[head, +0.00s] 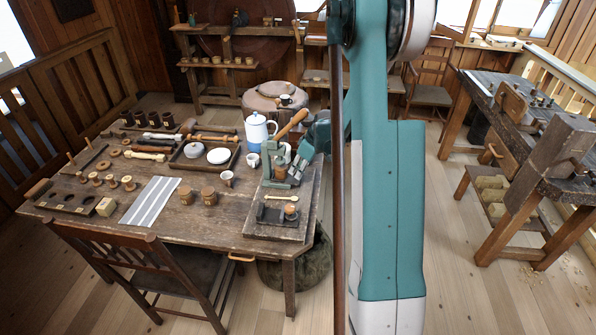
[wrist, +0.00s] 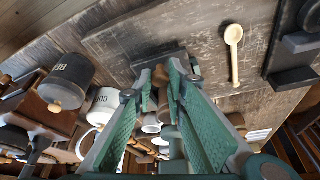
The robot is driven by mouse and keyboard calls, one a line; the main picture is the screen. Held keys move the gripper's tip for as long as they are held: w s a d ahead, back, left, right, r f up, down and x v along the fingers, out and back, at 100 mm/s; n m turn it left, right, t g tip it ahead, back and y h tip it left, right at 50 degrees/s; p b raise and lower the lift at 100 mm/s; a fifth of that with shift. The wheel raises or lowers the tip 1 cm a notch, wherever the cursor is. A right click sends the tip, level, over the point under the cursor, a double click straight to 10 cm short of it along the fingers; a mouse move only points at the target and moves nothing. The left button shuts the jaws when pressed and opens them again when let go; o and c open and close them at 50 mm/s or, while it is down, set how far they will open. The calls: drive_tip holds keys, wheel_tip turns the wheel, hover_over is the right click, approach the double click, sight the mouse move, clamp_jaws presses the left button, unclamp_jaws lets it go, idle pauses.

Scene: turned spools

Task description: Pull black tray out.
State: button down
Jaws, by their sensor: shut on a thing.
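My gripper (wrist: 172,68) shows in the wrist view with its two teal fingers close together, shut on a dark grey piece (wrist: 155,58) low over the worn wood. The fingers hide much of this piece, and I cannot tell whether it is part of a tray. In the head view my gripper (head: 297,168) is beside a green lever press with a wooden handle (head: 291,126). A black tray (head: 268,217) with a small wooden round piece on it lies on the board at the table's right front. It is apart from my gripper. A pale wooden spoon (wrist: 234,50) lies between them.
White kettle (head: 256,130) and mugs stand close to my gripper. A dark canister (wrist: 66,82) is on the wrist view's left.

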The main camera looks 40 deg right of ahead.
drive_tip(key=s+d+b, duration=0.1)
drive_tip(key=s+d, duration=0.5)
drive_tip(key=shift+s+d, duration=0.25)
drive_tip(key=c, duration=2.3)
unclamp_jaws()
drive_tip(key=shift+r, duration=0.1)
drive_tip(key=v, duration=1.1)
drive_tip(key=shift+s+r, duration=0.2)
drive_tip(key=shift+r, duration=0.2)
